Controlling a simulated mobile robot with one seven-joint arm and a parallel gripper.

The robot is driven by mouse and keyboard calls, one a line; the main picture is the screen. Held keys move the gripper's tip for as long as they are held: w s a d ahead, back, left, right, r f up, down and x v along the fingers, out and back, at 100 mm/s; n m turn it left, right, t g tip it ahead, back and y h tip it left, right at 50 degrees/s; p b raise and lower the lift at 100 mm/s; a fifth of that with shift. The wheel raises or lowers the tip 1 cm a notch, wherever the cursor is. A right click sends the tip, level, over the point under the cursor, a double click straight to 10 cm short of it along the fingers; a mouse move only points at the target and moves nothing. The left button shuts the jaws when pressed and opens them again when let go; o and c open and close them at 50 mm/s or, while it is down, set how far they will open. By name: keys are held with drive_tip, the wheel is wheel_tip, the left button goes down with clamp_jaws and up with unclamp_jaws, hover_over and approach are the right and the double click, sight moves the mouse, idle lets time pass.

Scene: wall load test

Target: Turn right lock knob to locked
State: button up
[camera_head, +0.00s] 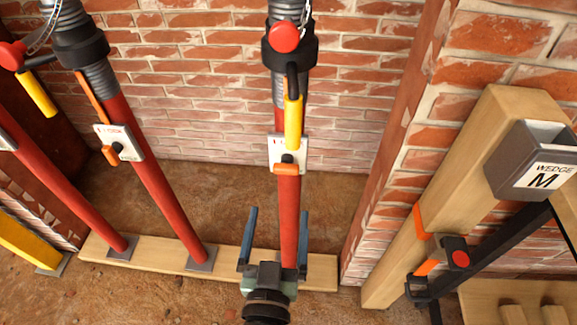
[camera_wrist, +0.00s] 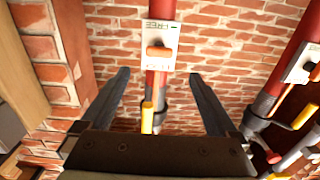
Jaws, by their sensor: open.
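The right lock knob (camera_head: 287,169) is a small orange bar lying crosswise on a white plate (camera_head: 275,150) on the right red prop (camera_head: 290,215). In the wrist view the knob (camera_wrist: 159,52) lies level across the plate (camera_wrist: 160,30), with "FREE" readable above it and lettering partly covered below it. My gripper (camera_head: 278,212) is open and empty, its two blue-grey fingers spread on either side of the prop, below the knob in the head view. In the wrist view my gripper (camera_wrist: 160,76) has its fingertips to either side, short of the knob. Nothing touches it.
A yellow handle (camera_head: 293,122) hangs just above the plate. The left prop (camera_head: 160,200) has a similar plate and orange knob (camera_head: 110,155). A brick pier (camera_head: 400,165) and timber post (camera_head: 440,190) stand at right. A wooden sole board (camera_head: 318,272) lies on the ground.

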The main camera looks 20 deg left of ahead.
sight(285, 171)
drive_tip(key=x, duration=1.2)
drive_tip(key=shift+w, duration=0.25)
drive_tip(key=c, duration=1.4)
